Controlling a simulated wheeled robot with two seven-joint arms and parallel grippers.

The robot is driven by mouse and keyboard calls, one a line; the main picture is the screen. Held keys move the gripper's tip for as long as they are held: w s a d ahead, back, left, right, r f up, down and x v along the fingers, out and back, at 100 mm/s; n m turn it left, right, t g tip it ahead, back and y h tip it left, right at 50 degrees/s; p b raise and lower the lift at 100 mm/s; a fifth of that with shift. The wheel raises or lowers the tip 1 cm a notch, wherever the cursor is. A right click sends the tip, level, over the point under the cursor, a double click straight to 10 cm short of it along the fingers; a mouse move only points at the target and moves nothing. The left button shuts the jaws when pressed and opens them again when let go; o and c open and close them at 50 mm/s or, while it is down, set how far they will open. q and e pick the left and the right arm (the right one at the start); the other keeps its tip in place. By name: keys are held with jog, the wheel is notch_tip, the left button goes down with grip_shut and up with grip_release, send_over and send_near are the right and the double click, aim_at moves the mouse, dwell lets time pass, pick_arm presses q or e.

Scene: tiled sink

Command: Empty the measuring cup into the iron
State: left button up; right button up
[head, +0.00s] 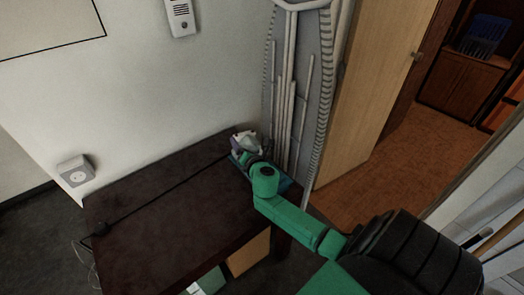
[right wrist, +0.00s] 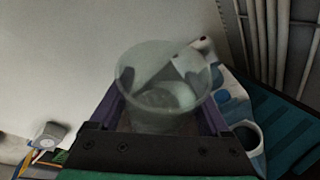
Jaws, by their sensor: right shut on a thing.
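The measuring cup (right wrist: 160,115) is a clear, see-through cup in the right wrist view, with its round mouth towards the camera. My right gripper (right wrist: 162,90) is shut on it, with a purple finger on each side. I cannot tell how much liquid is in it. The iron (right wrist: 244,110), white with blue parts, shows just behind and to the right of the cup, partly hidden by it. In the head view, my right gripper (head: 246,150) is at the far right corner of the dark table; the cup and iron are too small there to separate clearly. My left gripper is out of view.
The dark table (head: 150,205) is mostly bare, with a black cable across it. A teal surface (right wrist: 285,125) lies beside the iron. An upright ironing board (head: 300,75) stands behind the table corner, near my right gripper. A wall socket (head: 76,172) is at the left.

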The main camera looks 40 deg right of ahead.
jog(key=shift+r+m+t+b, duration=0.1)
jog(key=shift+m+t+b, duration=0.35)
jog(key=shift+b, duration=0.2)
jog(key=f+m+b, duration=0.1)
jog(key=m+b, duration=0.1)
jog(key=b, duration=0.3)
jog(key=shift+t, duration=0.35)
jog(key=shift+m+b, duration=0.25)
jog(key=shift+b, duration=0.3)
jog(key=shift+s+d+r+m+t, duration=0.1)
jog(key=shift+r+m+t, duration=0.15)
jog(key=shift+m+t, duration=0.05)
jog(key=shift+b, duration=0.4)
jog(key=shift+r+m+b, duration=0.2)
jog(key=shift+m+b, duration=0.15)
jog(key=shift+m, duration=0.05)
